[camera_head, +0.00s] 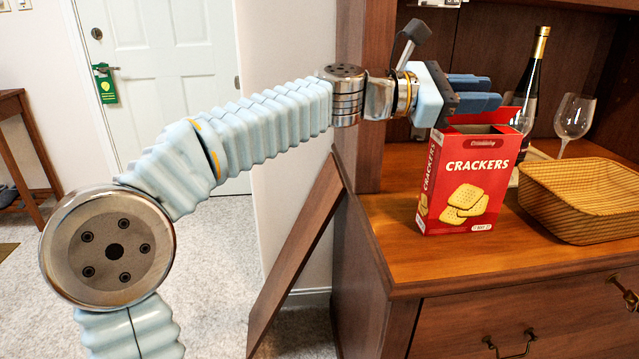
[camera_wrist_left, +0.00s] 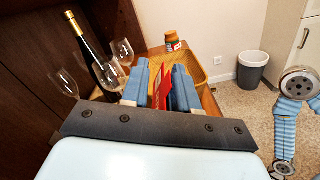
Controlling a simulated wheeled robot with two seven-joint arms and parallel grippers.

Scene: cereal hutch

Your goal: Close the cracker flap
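The red cracker box (camera_head: 465,185) stands upright on the wooden counter, its top open. A red flap (camera_head: 482,118) stands up at its top, just below my left gripper's fingers. My left gripper (camera_head: 496,92) is above the box's far top edge, pointing right. In the left wrist view its two blue fingers (camera_wrist_left: 160,82) are apart, with red flap pieces (camera_wrist_left: 164,88) in the gap between them. I cannot tell whether a finger touches the flap. The fingers hide part of the box top. My right gripper is not in view.
A woven basket (camera_head: 590,195) stands close to the right of the box. A dark bottle (camera_head: 527,95) and a wine glass (camera_head: 574,117) stand behind it. The hutch's side post (camera_head: 375,90) rises left of the box. The counter in front (camera_head: 470,258) is clear.

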